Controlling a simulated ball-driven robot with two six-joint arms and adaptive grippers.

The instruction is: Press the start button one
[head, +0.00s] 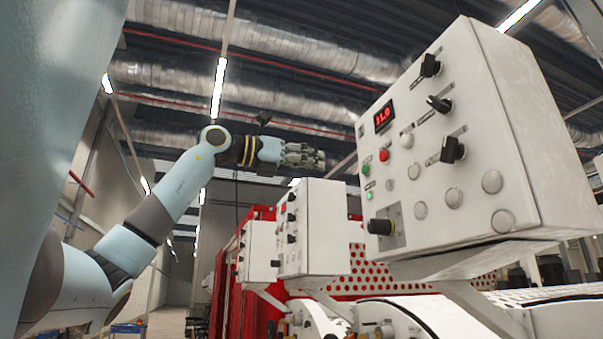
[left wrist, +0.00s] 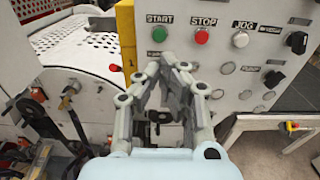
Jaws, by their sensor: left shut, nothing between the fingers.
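In the left wrist view a green button (left wrist: 159,34) sits under a START label on a white control panel (left wrist: 225,85). A red button (left wrist: 202,37) under a STOP label is to its right. My left gripper (left wrist: 168,65) is shut and empty; its fingertips appear just below the green button, and I cannot tell the gap to the panel. In the head view my left gripper (head: 322,158) is raised, left of the near white control box (head: 485,130). That box has a green button (head: 366,169) and a red button (head: 384,155). My right gripper is not in view.
Black knobs (head: 452,150) stick out from the near box. Smaller control boxes (head: 322,225) stand behind it to the left. Red perforated guards (head: 365,270) and white rollers (head: 410,318) lie below. Black levers (left wrist: 32,110) stand at the left in the wrist view.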

